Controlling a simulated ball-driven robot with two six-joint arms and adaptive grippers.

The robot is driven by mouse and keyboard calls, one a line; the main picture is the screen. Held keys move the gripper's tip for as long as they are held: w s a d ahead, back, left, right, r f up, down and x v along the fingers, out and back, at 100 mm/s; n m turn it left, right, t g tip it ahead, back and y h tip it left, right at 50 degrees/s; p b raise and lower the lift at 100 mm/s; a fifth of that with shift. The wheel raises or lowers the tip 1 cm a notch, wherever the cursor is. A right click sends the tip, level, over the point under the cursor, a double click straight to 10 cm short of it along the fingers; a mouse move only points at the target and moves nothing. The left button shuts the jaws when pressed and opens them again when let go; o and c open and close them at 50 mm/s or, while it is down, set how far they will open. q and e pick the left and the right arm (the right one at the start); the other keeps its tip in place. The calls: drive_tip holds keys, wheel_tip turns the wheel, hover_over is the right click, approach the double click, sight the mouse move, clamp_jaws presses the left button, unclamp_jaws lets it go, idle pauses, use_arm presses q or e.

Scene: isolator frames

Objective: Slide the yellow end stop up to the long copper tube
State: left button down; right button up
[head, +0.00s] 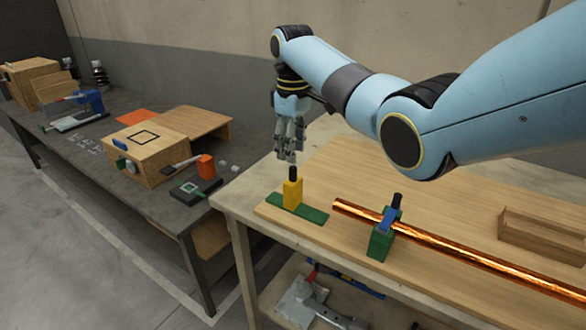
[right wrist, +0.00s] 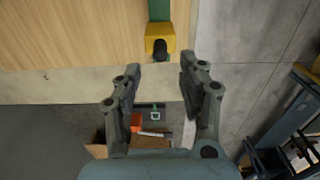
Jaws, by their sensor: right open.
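The yellow end stop (head: 292,193) with a black knob on top stands upright on a green strip (head: 310,213) near the left end of the wooden board. In the right wrist view the end stop (right wrist: 160,38) shows from above, beyond the fingertips. The long copper tube (head: 450,249) lies through a green and blue clamp (head: 381,240); its left end is a short gap to the right of the end stop. My right gripper (head: 287,156) is open and empty, above and behind the end stop, not touching it; its fingers (right wrist: 160,75) are spread. My left gripper is not in view.
A dark bench (head: 120,177) on the left holds a wooden box (head: 150,155) and several small items. Tools lie on a shelf below the table. The board between end stop and tube looks clear.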

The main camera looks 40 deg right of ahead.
sight(293, 166)
wheel_tip(293, 166, down, 7)
drive_tip(key=shift+r, duration=0.2)
drive_tip(key=shift+c, duration=0.5)
clamp_jaws()
